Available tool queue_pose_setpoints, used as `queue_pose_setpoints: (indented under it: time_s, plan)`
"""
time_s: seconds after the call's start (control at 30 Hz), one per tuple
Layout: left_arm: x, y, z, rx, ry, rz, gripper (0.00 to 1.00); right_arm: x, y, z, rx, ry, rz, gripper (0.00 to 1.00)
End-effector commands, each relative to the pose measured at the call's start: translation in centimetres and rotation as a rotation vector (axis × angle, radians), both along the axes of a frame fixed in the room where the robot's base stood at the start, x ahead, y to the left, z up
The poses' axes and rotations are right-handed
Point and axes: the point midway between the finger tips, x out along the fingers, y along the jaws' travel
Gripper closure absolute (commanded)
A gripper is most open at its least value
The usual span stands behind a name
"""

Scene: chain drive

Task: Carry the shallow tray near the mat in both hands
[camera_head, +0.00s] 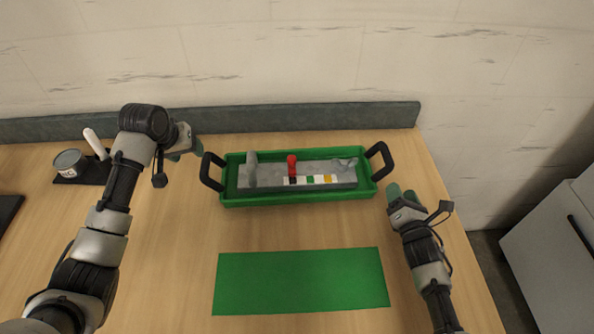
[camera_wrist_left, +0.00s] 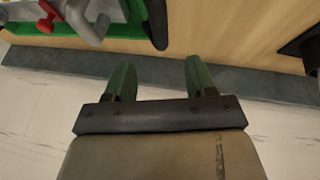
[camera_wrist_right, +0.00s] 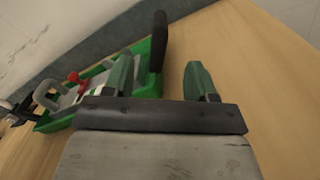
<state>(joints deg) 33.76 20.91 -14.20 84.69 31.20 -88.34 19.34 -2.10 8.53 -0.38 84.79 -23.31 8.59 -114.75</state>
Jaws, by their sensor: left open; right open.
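The shallow green tray (camera_head: 300,201) has black handles at both ends and sits behind the green mat (camera_head: 300,281) on the table. A grey block (camera_head: 340,172) with a red piece (camera_head: 292,165) lies in it. My left gripper (camera_head: 188,148) is open and empty, beyond and left of the tray's left handle (camera_head: 211,171), apart from it. That handle also shows in the left wrist view (camera_wrist_left: 155,20). My right gripper (camera_head: 400,191) is open and empty, just right of and nearer than the right handle (camera_head: 380,160). In the right wrist view, that handle (camera_wrist_right: 157,45) stands ahead of the left finger.
A grey can (camera_head: 69,163) and a white-handled tool (camera_head: 95,143) stand on a dark base at the left. A low grey backsplash (camera_head: 300,117) runs behind the tray. The wood between tray and mat is clear. A white cabinet (camera_head: 555,240) stands beyond the table's right edge.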

Motion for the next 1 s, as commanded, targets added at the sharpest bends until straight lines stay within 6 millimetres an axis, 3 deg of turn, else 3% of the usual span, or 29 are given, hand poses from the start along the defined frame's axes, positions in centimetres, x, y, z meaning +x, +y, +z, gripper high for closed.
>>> queue_pose_setpoints:
  time_s: [0.23,0.7,1.0]
  plan:
    - [0.5,-0.2,-1.3,-0.001,0.002,0.001,0.44,1.4,0.1,0.1,0.002,-0.001,0.000,0.43]
    - [3.7,-1.4,-8.3,0.000,0.001,0.001,0.44,9.3,0.7,0.1,0.002,-0.001,0.000,0.43]
    - [4.3,-1.6,-9.8,0.000,-0.001,0.000,0.44,10.8,0.8,0.1,0.002,0.000,0.000,0.43]
